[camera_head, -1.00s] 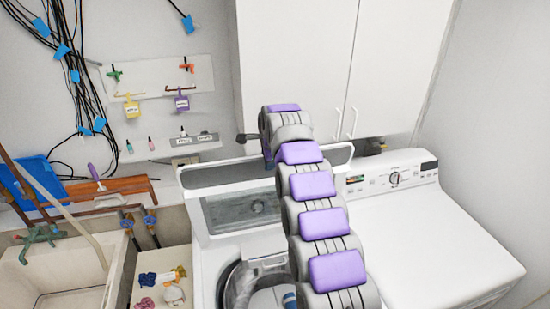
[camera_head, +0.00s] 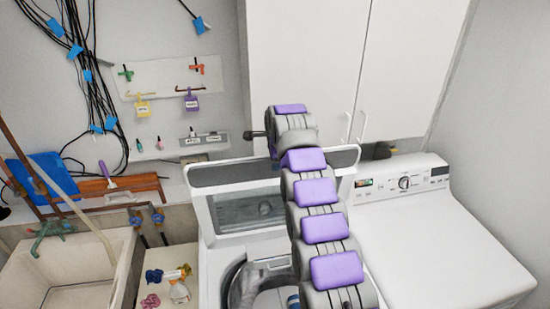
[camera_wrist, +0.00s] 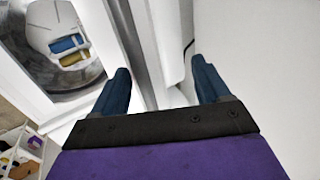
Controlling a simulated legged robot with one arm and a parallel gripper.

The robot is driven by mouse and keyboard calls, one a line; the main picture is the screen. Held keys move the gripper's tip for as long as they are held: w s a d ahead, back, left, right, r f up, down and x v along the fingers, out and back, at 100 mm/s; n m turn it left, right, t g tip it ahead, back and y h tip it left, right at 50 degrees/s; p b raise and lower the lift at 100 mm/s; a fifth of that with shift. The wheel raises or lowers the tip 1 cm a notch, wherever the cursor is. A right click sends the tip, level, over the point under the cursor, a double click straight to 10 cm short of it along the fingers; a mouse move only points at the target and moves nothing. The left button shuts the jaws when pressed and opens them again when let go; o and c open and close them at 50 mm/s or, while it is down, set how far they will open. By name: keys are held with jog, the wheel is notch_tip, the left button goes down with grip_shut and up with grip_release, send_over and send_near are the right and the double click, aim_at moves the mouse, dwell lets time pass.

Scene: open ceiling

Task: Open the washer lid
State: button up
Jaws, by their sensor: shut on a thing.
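The washer (camera_head: 209,263) stands in the middle of the head view. Its lid (camera_head: 240,209), white with a grey window, stands raised in front of the control panel, and the round drum opening below is uncovered. My arm covers the right part of the lid. In the head view my gripper is mostly hidden behind my arm. In the wrist view its blue fingers (camera_wrist: 163,85) are on either side of a white edge that seems to be the lid's. The drum with blue and yellow items (camera_wrist: 72,50) shows at the upper left there.
A white dryer (camera_head: 440,245) stands close at the right. White cabinets (camera_head: 300,60) hang above and behind. Hoses and tools are on the back wall.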

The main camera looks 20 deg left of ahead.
jog(key=shift+d+f, duration=0.1)
jog(key=shift+f, duration=0.1)
dwell(0.3)
jog(key=shift+r, duration=0.15)
jog(key=shift+r, duration=0.3)
jog(key=b+v, duration=0.2)
jog(key=v, duration=1.4)
jog(key=shift+s, duration=0.2)
jog(key=shift+r, duration=0.15)
jog(key=shift+d, duration=0.15)
